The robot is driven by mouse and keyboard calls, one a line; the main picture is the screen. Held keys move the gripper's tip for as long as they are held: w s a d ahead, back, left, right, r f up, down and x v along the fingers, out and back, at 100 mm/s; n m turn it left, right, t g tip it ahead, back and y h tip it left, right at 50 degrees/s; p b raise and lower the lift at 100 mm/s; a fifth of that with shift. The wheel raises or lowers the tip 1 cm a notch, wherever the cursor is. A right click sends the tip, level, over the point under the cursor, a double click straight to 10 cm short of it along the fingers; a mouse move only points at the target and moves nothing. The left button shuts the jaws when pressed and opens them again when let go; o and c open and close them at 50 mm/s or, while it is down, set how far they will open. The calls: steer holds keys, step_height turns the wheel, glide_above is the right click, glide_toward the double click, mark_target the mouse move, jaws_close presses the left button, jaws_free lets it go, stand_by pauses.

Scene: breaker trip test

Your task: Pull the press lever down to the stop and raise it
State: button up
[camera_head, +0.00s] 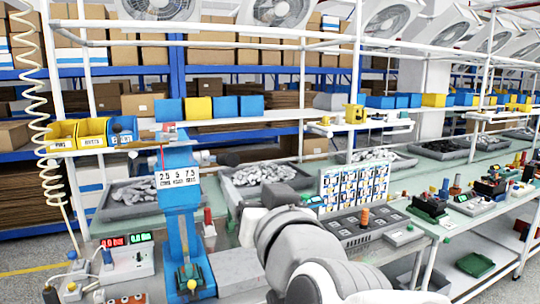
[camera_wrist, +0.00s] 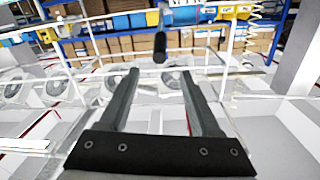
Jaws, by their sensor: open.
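The blue press (camera_head: 180,215) stands upright on the bench, left of centre in the head view, with a number label on its front. A dark grip, which looks like the press lever's handle (camera_head: 228,158), sticks out to the right of its head. In the wrist view the black lever handle (camera_wrist: 160,47) shows just beyond the fingertips, in line with the gap between them. My gripper (camera_wrist: 160,76) is open, with nothing between its fingers.
A grey parts tray (camera_head: 225,186) lies behind the press. A meter box (camera_head: 128,263) stands to its left. A card board (camera_head: 353,187) and a grey terminal panel (camera_head: 352,230) are to the right. A white rack post (camera_head: 301,95) rises behind.

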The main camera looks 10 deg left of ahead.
mark_target(228, 160)
steer(key=p+x, duration=0.1)
steer(key=x, duration=1.4)
steer(key=shift+w, duration=0.3)
steer(key=shift+c, duration=0.2)
jaws_close()
stand_by(0.8)
